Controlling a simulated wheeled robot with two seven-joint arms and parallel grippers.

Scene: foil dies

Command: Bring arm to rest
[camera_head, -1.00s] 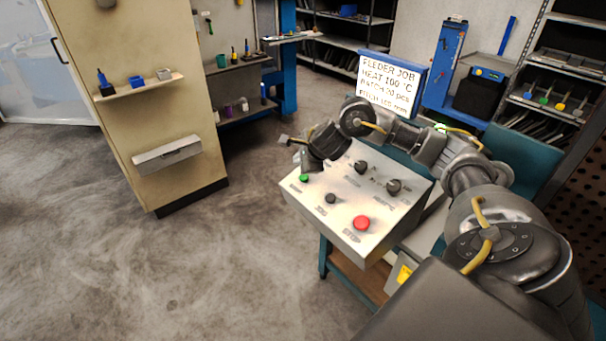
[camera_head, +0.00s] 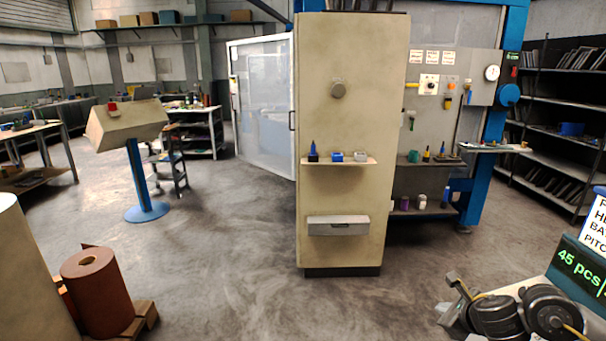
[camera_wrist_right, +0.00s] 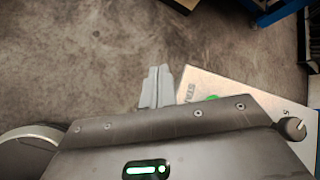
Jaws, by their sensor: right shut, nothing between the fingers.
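My right gripper (camera_head: 450,291) is at the lower right of the head view, at the end of my folded dark grey arm. In the right wrist view its two grey fingers (camera_wrist_right: 157,86) lie side by side, shut with nothing between them. They are over the floor beside the pale control box (camera_wrist_right: 206,84), whose green button (camera_wrist_right: 213,97) and a knob (camera_wrist_right: 293,128) show past the wrist. Whether the gripper touches the box cannot be told. My left gripper is in no view.
A teal display reading 45 pcs (camera_head: 580,265) and a white sign (camera_head: 596,226) stand beside the arm. A tall beige cabinet (camera_head: 340,255) stands in the middle. A brown roll (camera_head: 98,292) is at lower left, a blue-legged console (camera_head: 125,125) behind it. Open floor lies between.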

